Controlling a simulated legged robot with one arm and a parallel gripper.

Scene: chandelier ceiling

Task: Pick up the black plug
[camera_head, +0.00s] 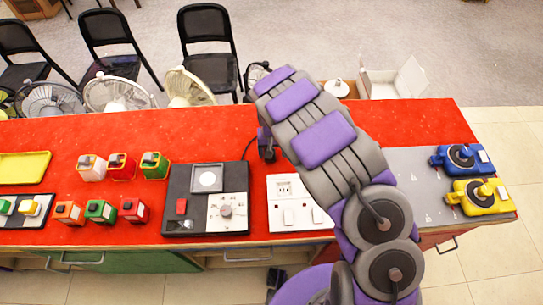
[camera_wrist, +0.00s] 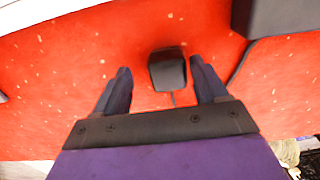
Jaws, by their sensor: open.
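The black plug (camera_wrist: 167,70) lies on the red tabletop (camera_wrist: 70,60) in the wrist view, with a thin cord trailing from its lower end. My gripper (camera_wrist: 160,70) is open, with one finger on each side of the plug. The plug is closer to the right finger, and I see red table between it and the left finger. I cannot tell whether the fingers are level with it. In the head view my arm covers much of this spot, and plug and fingertips are hard to tell apart there.
In the head view a black panel box (camera_head: 178,208) stands left of my arm, with a white socket-and-switch panel (camera_head: 284,217) beside it. Several coloured blocks sit further left. Blue (camera_head: 460,157) and yellow (camera_head: 477,196) devices stand at the right end. Chairs and fans are behind the table.

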